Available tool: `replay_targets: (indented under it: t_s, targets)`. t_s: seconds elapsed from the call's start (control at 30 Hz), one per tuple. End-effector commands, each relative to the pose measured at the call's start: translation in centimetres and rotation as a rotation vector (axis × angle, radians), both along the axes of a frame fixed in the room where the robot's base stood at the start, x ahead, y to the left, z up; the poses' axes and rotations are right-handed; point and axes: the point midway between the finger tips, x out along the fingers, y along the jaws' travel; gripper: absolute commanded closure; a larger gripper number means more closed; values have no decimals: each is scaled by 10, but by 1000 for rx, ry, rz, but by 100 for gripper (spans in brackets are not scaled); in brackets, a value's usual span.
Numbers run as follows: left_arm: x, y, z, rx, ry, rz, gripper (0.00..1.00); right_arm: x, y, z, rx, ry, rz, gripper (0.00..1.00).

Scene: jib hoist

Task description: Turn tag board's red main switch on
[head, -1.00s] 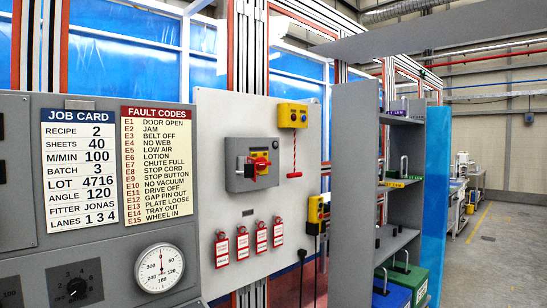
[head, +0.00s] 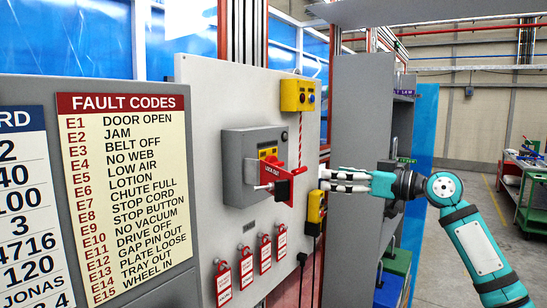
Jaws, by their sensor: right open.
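The tag board (head: 215,90) is a light grey upright panel. On it sits a grey switch box (head: 238,168) with a yellow plate and the red main switch (head: 290,185). The red part sticks out to the right and carries white lettering, partly "LOCK OUT". A small dark and silver piece shows at its front. My right gripper (head: 322,180) comes in from the right with its striped fingers pointing left at the switch. It is open and empty, and in the picture a gap separates it from the red part. My left gripper is not in view.
Several red tags (head: 246,268) hang below the switch. A yellow box (head: 297,96) with a red cord is above right, and a yellow holder (head: 315,208) is below the gripper. A grey shelf unit (head: 352,130) stands close behind my right gripper.

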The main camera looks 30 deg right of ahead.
Motion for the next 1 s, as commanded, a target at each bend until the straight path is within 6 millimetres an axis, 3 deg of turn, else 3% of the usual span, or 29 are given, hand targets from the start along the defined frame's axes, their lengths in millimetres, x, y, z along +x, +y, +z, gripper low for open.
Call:
replay_targets:
  t_s: [0.17,0.3,0.43,0.57,0.8,1.0]
  targets:
    - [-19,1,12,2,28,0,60,8,8,11,-5,-8,11,19]
    - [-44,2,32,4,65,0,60,32,17,14,0,-8,12,19]
    - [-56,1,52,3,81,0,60,59,29,14,1,-7,12,19]
    - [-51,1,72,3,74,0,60,85,40,14,2,-8,11,19]
    - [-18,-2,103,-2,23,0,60,130,58,11,0,-7,10,19]
    - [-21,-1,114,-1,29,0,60,152,67,7,0,-7,9,19]
